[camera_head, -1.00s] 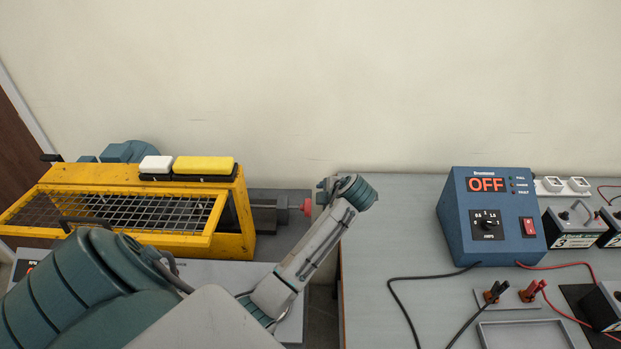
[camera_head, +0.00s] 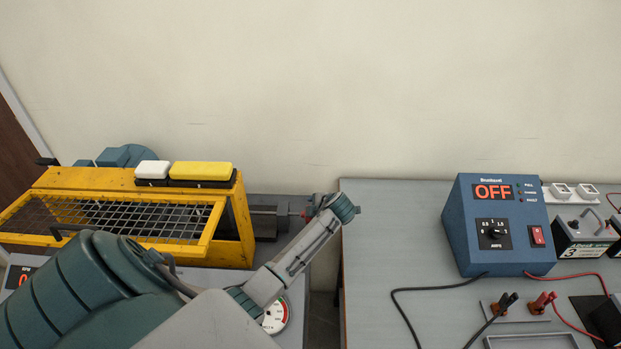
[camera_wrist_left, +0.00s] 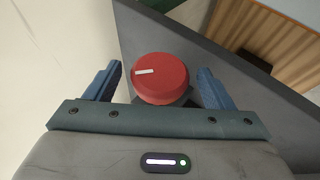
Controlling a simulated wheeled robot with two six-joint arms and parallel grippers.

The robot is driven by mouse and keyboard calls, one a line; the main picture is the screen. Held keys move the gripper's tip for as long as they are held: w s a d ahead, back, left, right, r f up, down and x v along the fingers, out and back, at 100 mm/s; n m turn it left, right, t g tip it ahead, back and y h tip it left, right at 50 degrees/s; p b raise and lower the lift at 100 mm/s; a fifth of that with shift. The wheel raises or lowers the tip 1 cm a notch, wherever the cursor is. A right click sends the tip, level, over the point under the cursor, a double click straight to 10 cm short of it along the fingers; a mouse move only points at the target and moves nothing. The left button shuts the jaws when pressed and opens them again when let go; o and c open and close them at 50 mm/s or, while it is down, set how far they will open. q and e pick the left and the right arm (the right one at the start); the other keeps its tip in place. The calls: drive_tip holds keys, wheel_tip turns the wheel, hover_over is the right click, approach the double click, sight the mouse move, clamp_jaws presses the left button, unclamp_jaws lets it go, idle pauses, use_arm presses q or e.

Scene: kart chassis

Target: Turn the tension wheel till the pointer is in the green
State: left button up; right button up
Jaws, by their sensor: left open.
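The red tension wheel (camera_wrist_left: 160,80), a round knob with a white mark on its face, sits between the two blue fingers of my left gripper (camera_wrist_left: 158,82) in the left wrist view. The fingers stand apart, with a gap on each side of the wheel. In the head view my left arm hides most of the wheel, and only a bit of red shows beside the wrist. A round dial (camera_head: 275,316) with a white face and red marking shows partly behind my left forearm. My right gripper is not in view.
The yellow machine with a mesh guard (camera_head: 130,215) stands at left, with white and yellow buttons (camera_head: 200,170) on top. A blue charger box reading OFF (camera_head: 495,225), cables and batteries occupy the right bench (camera_head: 390,235). A gap separates the benches.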

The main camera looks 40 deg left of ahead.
use_arm(q)
drive_tip(key=shift+a+f, duration=0.45)
drive_tip(key=shift+f, duration=0.05)
drive_tip(key=shift+c, duration=0.7)
drive_tip(key=shift+w, duration=0.1)
drive_tip(key=c, duration=0.8)
drive_tip(key=shift+c, duration=0.2)
